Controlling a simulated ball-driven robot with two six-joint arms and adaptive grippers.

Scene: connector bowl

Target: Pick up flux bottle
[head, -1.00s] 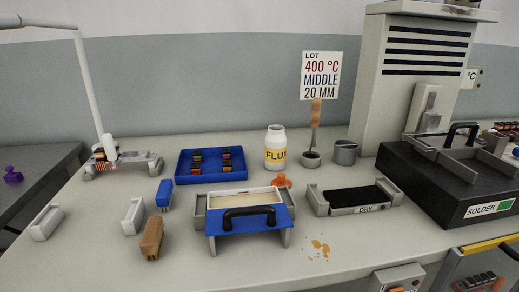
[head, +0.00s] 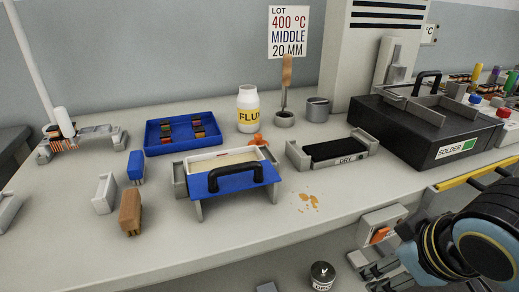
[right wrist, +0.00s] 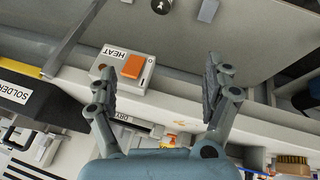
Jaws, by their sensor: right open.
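The flux bottle (head: 248,110) is white with a yellow FLUX label. It stands upright on the bench in the head view, right of the blue tray and behind a small orange object. My right gripper (head: 378,268) is low at the right of the head view, in front of the bench edge and well away from the bottle. In the right wrist view the right gripper (right wrist: 160,85) has its two fingers spread, with nothing between them. I cannot make out the bottle in that view. My left gripper is not in view.
A blue-fronted bath with a black handle (head: 243,180) stands in front of the bottle. The DRY holder (head: 355,158) is to its right, and the grey cup (head: 317,110) and brush pot (head: 284,119) stand beside it. The SOLDER unit (head: 430,148) is farther right.

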